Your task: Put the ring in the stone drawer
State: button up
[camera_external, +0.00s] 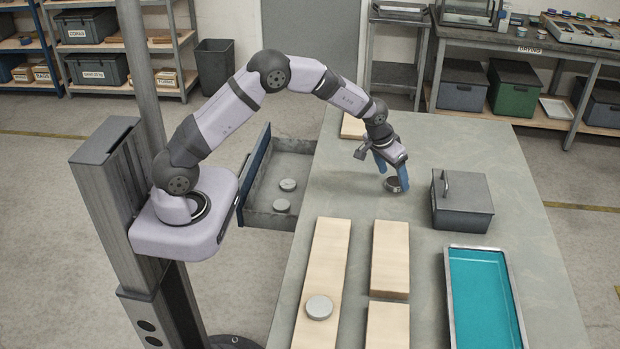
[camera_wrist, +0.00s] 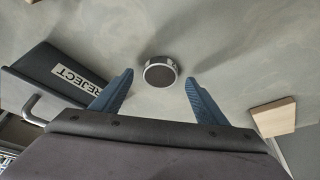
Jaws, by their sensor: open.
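The ring (camera_external: 396,186), a small round piece with a bright metal rim and dark face, is on the grey table at my gripper's fingertips. In the wrist view the ring (camera_wrist: 160,72) shows whole between the two blue fingers, with a gap on either side. My gripper (camera_external: 391,176) is open and points down over it; the fingers partly hide it in the external view. The drawer (camera_external: 268,165) is pulled out from the table's left side, with a blue front and a grey inside. Two grey discs (camera_external: 288,184) (camera_external: 281,205) lie in it.
A dark lidded box (camera_external: 462,212) with a handle stands right of my gripper; the wrist view shows it labelled REJECT (camera_wrist: 77,75). A teal tray (camera_external: 447,290) and wooden boards (camera_external: 335,250) lie nearer. One board bears a grey disc (camera_external: 319,307). The table around the ring is clear.

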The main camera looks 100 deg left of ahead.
aim_at(393, 182)
jog(key=shift+x, duration=0.9)
jog(key=shift+c, duration=0.3)
jog(key=shift+r, duration=0.1)
jog(key=c, duration=1.3)
notch_tip(393, 182, up, 10)
jog(key=b, duration=0.2)
